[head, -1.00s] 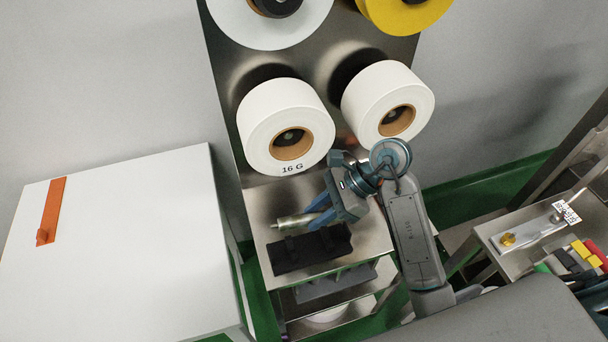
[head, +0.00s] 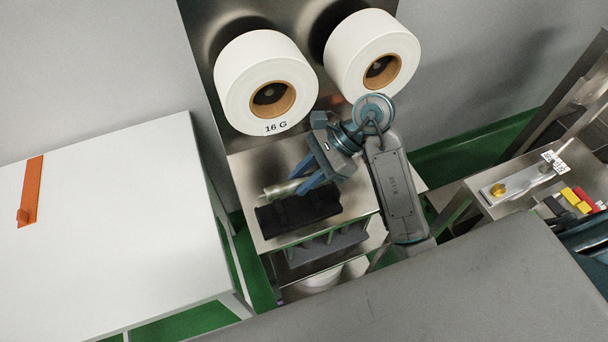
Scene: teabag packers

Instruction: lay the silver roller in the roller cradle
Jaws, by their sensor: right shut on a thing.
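The silver roller (head: 277,189) is a small metal cylinder, seen at the left end of my right gripper's blue fingers. My right gripper (head: 303,180) is shut on it, and the fingers hide its right part. The black block that appears to be the roller cradle (head: 298,213) lies on the steel shelf, just in front of the roller. The roller is close to the cradle's back edge; I cannot tell whether they touch. My left gripper is not in view.
Large white paper reels (head: 266,84) hang on the steel panel above the shelf (head: 245,167). A white table (head: 120,230) with an orange strip (head: 31,192) stands at left. A steel bench with a brass knob (head: 498,190) is at right.

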